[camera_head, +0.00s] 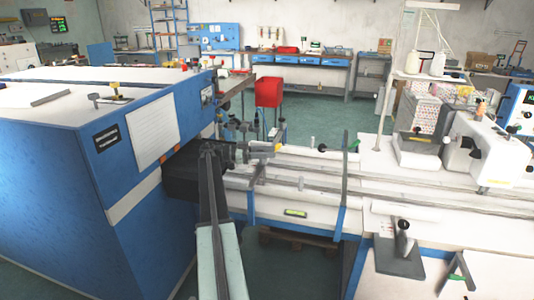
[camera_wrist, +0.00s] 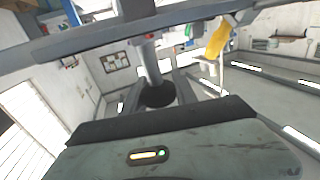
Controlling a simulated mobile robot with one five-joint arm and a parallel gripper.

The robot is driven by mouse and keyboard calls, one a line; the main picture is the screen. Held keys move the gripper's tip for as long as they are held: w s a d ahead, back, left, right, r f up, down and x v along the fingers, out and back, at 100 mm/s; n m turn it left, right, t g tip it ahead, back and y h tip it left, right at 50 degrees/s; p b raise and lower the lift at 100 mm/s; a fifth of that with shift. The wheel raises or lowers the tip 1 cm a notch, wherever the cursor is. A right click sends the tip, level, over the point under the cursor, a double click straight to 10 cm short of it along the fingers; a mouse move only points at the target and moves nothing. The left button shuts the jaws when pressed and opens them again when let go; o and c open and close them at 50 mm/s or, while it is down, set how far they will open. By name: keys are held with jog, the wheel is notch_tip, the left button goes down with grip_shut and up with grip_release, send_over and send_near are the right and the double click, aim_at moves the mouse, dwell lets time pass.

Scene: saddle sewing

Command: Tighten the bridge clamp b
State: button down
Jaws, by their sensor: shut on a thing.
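My gripper (camera_head: 258,151) is at the end of my arm, beside the near end of the long white bed and close to the blue cabinet. In the wrist view a grey upright rod with a black round lower end (camera_wrist: 157,94) stands between my gripper's fingers. I take this to be the screw of bridge clamp b, and the gripper is shut on it. The rod meets a grey bar (camera_wrist: 190,17) that crosses the top of the wrist view. In the head view the clamp is small and partly hidden by my gripper, so its tightness cannot be told.
The large blue cabinet (camera_head: 60,175) fills the left. A white sewing machine (camera_head: 475,145) stands at right. A red box (camera_head: 268,92) is behind.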

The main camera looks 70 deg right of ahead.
jog(key=shift+s+a+m+g+y, duration=0.1)
jog(key=shift+a+m+g+y, duration=0.1)
jog(key=shift+m+y, duration=0.65)
jog(key=shift+a+m+g+y, duration=0.15)
jog(key=shift+m+y, duration=0.3)
jog(key=shift+y, duration=0.7)
jog(key=c, duration=1)
grip_release()
